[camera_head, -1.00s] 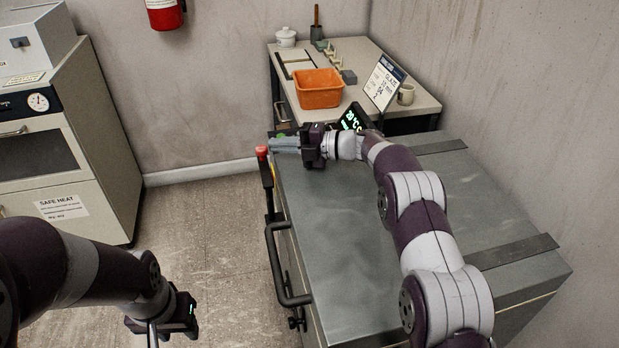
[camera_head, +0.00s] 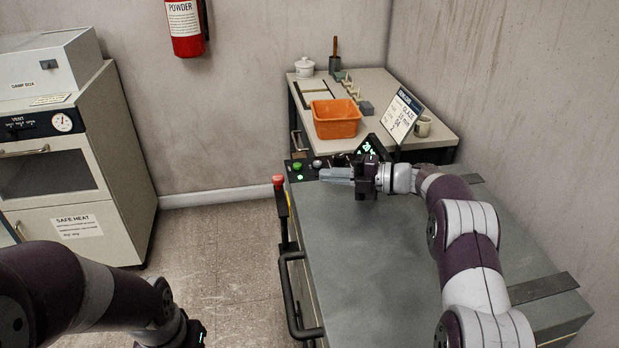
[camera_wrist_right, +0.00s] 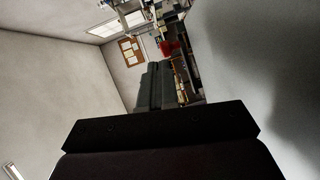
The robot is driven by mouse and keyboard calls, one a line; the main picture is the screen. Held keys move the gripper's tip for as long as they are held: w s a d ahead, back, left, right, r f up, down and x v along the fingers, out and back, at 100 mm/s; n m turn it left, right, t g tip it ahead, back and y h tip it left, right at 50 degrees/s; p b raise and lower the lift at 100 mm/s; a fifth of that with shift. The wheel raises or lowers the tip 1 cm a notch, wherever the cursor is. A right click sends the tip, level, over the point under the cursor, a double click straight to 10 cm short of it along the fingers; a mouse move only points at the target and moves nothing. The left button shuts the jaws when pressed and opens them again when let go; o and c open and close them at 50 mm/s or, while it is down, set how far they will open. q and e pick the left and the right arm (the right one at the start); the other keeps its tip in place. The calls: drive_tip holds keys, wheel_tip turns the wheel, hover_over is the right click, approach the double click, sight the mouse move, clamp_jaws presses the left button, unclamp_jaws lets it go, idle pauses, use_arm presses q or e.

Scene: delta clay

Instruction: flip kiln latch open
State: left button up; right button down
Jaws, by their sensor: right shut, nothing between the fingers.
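The kiln (camera_head: 390,270) is a large grey box with a flat lid at the right in the head view. Its latch (camera_head: 283,202) is a dark upright lever with a red knob (camera_head: 279,181) on top, at the kiln's front left corner. The knob stands up. My right gripper (camera_head: 324,174) is shut and empty above the lid, pointing left, with its tips apart from the knob on its right. In the right wrist view a dark block fills the bottom; the latch does not show there. My left gripper (camera_head: 193,336) is cut off by the bottom edge, its fingers hidden.
A black handle (camera_head: 292,300) sticks out from the kiln's front. A control panel with a green button (camera_head: 297,165) and a lit display (camera_head: 369,149) lie beyond my right gripper. A table with an orange bin (camera_head: 336,119) stands behind. The floor left of the kiln is clear.

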drive_tip(key=v, duration=0.4)
drive_tip(key=shift+d, duration=0.25)
